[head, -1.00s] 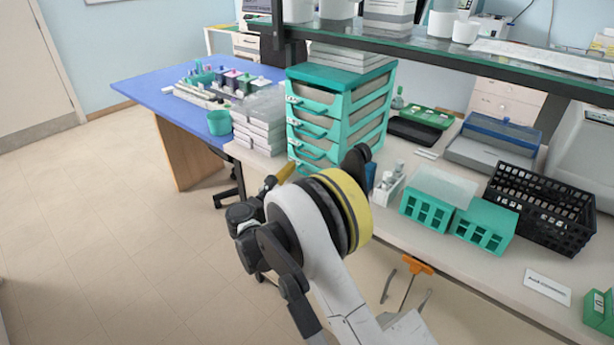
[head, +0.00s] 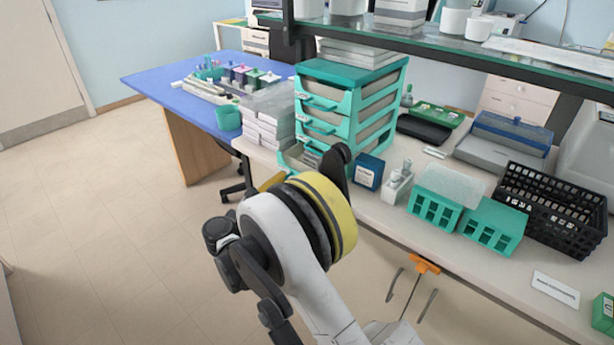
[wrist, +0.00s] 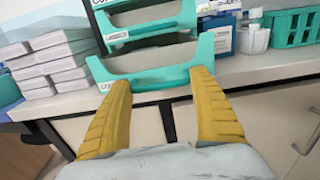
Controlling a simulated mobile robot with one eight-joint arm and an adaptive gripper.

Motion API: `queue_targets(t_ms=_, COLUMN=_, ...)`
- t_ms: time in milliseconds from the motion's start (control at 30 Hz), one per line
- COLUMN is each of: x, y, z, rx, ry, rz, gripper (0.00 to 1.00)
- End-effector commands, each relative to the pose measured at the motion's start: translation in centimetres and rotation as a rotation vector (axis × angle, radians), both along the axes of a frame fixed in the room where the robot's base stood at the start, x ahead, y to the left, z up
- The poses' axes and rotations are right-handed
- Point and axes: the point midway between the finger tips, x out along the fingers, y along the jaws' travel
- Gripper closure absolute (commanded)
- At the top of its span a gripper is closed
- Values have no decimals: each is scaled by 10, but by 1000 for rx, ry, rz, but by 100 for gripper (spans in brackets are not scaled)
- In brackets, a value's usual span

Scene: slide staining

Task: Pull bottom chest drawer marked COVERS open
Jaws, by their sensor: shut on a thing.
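The teal drawer chest (head: 345,75) stands on the bench. Its bottom drawer (wrist: 150,80), with a white label only partly readable as "CO", is in the middle of the wrist view. In the head view the bottom drawer (head: 290,160) sticks out of the chest toward the bench's front edge. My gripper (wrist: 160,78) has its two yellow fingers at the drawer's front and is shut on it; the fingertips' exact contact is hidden. In the head view my arm covers most of the gripper. The drawer marked LABELS (wrist: 145,33) is just above.
White boxes (head: 268,120) are stacked left of the chest. The floor (head: 100,220) in front at left is clear.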

Motion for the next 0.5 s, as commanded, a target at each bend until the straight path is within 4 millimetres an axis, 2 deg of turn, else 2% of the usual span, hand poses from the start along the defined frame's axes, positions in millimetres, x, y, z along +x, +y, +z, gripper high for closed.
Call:
queue_targets(t_ms=200, x=-35, y=25, z=0, rx=-1, ry=1, rz=-5, gripper=69)
queue_targets(t_ms=500, x=-59, y=42, z=0, rx=-1, ry=1, rz=-8, gripper=69)
